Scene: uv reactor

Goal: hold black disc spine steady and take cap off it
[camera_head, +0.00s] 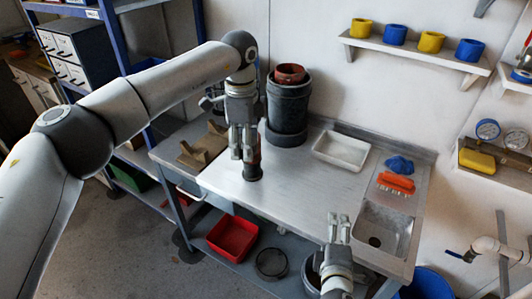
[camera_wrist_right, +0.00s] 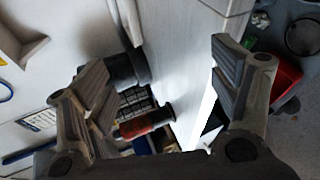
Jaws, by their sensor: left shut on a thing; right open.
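The black disc spine (camera_head: 253,174) stands upright on the bench top near its left front edge, with a dark round base. My left gripper (camera_head: 246,156) comes down from above and is shut on its upper part. The fingers hide that part, and I cannot make out the cap. In the right wrist view, a dark disc with a reddish body, likely the same spine (camera_wrist_right: 145,123), shows beyond the fingers. My right gripper (camera_head: 339,219) is open and empty near the front edge by the sink, apart from the spine. Its spread fingers show in the wrist view (camera_wrist_right: 160,62).
The bench middle is clear.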

